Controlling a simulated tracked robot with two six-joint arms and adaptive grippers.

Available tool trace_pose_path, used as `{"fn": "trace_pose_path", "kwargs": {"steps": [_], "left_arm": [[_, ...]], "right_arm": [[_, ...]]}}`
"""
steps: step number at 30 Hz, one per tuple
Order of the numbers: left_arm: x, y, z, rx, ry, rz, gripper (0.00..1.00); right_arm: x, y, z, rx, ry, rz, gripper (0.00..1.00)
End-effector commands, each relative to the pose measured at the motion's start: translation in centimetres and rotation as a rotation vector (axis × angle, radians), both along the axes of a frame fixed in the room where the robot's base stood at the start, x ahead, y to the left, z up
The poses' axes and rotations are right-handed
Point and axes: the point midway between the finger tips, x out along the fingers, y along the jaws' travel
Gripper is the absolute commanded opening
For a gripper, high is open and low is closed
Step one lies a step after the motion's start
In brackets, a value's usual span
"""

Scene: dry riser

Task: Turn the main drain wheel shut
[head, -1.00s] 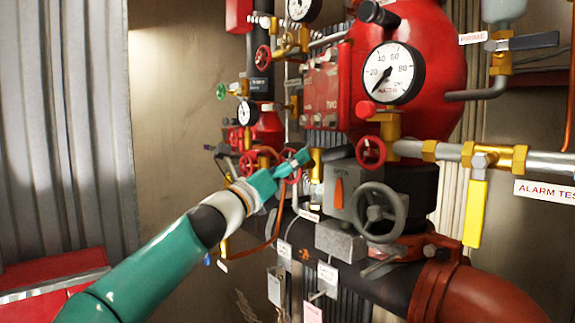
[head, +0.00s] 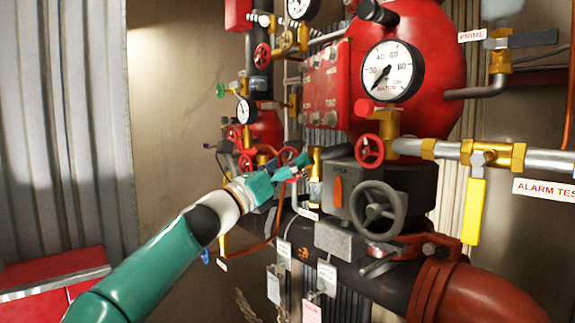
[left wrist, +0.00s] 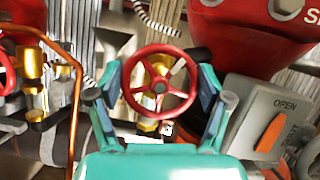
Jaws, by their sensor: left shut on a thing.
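A red spoked handwheel (left wrist: 159,87) on a brass valve fills the middle of the left wrist view. I take it to be the main drain wheel; no label on it is readable. My left gripper (left wrist: 158,98) is shut on this wheel, with one teal finger at each side of its rim. In the head view my left gripper (head: 296,168) reaches into the pipework left of the grey valve box, and the wheel is mostly hidden there. My right gripper is not in view.
A grey handwheel (head: 378,211) and a grey box with an orange pointer (head: 338,192) stand to the right. Another red wheel (head: 370,151) is above them. A copper tube (left wrist: 78,90) runs left of the gripper.

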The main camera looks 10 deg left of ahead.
Motion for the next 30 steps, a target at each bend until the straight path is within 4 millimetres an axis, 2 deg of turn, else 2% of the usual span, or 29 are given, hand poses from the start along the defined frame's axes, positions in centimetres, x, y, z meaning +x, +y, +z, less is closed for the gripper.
{"fn": "trace_pose_path", "kwargs": {"steps": [13,30], "left_arm": [[0.06,-0.03,-0.19,0.231,-0.175,0.004,0.44],[0.01,-0.15,-0.2,0.279,-0.212,0.0,0.44]], "right_arm": [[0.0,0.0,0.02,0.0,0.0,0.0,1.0],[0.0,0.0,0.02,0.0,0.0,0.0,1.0]]}}
